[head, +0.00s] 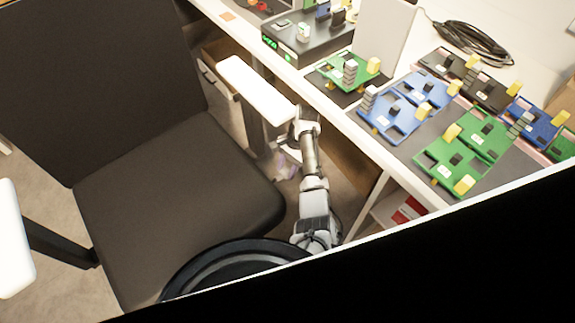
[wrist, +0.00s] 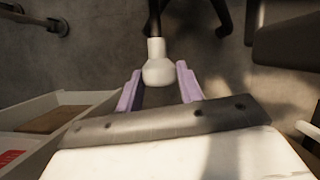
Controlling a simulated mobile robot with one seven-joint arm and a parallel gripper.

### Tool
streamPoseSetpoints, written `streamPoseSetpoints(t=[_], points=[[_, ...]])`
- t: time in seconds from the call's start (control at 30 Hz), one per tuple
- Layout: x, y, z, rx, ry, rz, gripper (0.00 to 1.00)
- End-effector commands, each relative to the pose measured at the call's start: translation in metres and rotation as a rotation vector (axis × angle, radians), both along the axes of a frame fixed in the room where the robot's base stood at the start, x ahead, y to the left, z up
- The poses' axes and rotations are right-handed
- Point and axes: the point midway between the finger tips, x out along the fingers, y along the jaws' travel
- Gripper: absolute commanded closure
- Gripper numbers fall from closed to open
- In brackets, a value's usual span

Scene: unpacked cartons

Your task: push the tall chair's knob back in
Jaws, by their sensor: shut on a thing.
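The tall chair has a dark seat (head: 180,205), a dark backrest (head: 95,80) and white armrests (head: 257,92). My gripper (head: 287,163) is low at the right side of the seat, below the right armrest, its purple fingers partly visible. In the wrist view, a white rounded knob (wrist: 158,70) on a dark rod sits between the two purple fingers of my gripper (wrist: 160,76), which is shut on it. The knob cannot be made out in the head view. How far it is pulled out cannot be told.
The white desk (head: 340,120) stands right of my arm, carrying several circuit boards (head: 460,150), a black box (head: 305,38) and a coiled cable (head: 475,42). A drawer unit (head: 222,92) is behind the armrest. Dark chair-base legs (wrist: 222,20) show on the floor.

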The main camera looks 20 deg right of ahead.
Motion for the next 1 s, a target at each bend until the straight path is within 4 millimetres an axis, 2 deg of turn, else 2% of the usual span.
streamPoseSetpoints(t=[0.07, 0.1, 0.23, 0.53, 0.73, 0.8, 1.0], points=[[0.000, 0.005, -0.001, 0.008, 0.003, 0.008, 1.00], [0.000, 0.005, -0.001, 0.009, 0.003, 0.009, 0.59], [0.000, 0.004, -0.001, 0.007, 0.003, 0.007, 0.42], [0.000, 0.003, 0.000, 0.004, 0.003, 0.004, 0.42], [0.002, 0.001, 0.016, 0.006, 0.002, 0.007, 0.42], [0.010, -0.012, 0.004, 0.002, 0.002, 0.006, 0.42], [0.029, -0.047, 0.002, 0.002, 0.002, 0.006, 0.42]])
